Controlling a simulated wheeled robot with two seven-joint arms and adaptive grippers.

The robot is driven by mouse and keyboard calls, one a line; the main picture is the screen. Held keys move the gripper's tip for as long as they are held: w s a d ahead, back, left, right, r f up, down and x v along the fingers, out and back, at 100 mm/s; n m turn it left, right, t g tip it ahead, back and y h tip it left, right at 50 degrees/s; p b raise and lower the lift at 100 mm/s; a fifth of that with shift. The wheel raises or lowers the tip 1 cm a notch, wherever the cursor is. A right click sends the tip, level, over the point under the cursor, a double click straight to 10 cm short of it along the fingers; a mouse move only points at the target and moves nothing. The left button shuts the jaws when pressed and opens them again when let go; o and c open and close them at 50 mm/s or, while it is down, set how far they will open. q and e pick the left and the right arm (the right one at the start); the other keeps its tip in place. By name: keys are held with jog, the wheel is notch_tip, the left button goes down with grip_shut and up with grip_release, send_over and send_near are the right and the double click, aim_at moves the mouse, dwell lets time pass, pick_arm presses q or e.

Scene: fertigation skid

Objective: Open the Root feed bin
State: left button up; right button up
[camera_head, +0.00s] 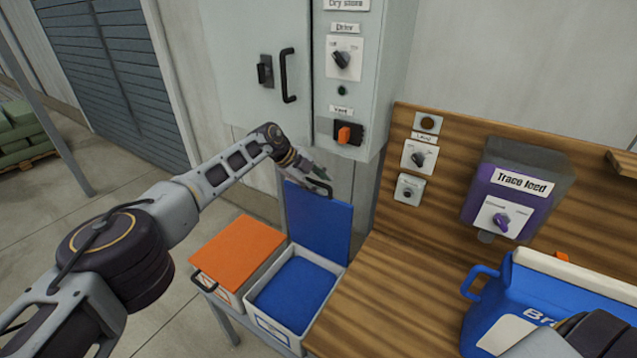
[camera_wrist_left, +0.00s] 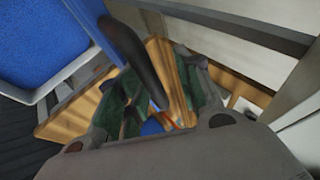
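Two bins stand side by side left of the wooden bench. The blue-lidded bin (camera_head: 270,325) is open, with its blue lid (camera_head: 318,225) raised upright at the back and blue material inside. The orange-lidded bin (camera_head: 238,255) on its left is closed, with a dark handle at its front. The bin labels are too small to read, so I cannot tell which is Root feed. My left gripper (camera_head: 318,178) is at the top of the raised lid, by its dark handle (camera_wrist_left: 140,55). Its fingers are apart, with the handle between them in the left wrist view.
A grey cabinet (camera_head: 240,60) with switches stands behind the lid. The wooden bench (camera_head: 385,300) is to the right, with a purple Trace feed dispenser (camera_head: 500,205) on its backboard and a blue jug (camera_head: 530,300) on top. Open floor lies at left.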

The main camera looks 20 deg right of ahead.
pick_arm(q)
jog(key=shift+a, duration=0.1)
dwell(0.3)
jog(key=shift+w+a+r, duration=0.1)
jog(key=shift+a+r, duration=0.25)
jog(key=shift+r, duration=0.1)
jog(key=v, duration=1)
jog(key=shift+a+r, duration=0.2)
jog(key=shift+r, duration=0.05)
dwell(0.3)
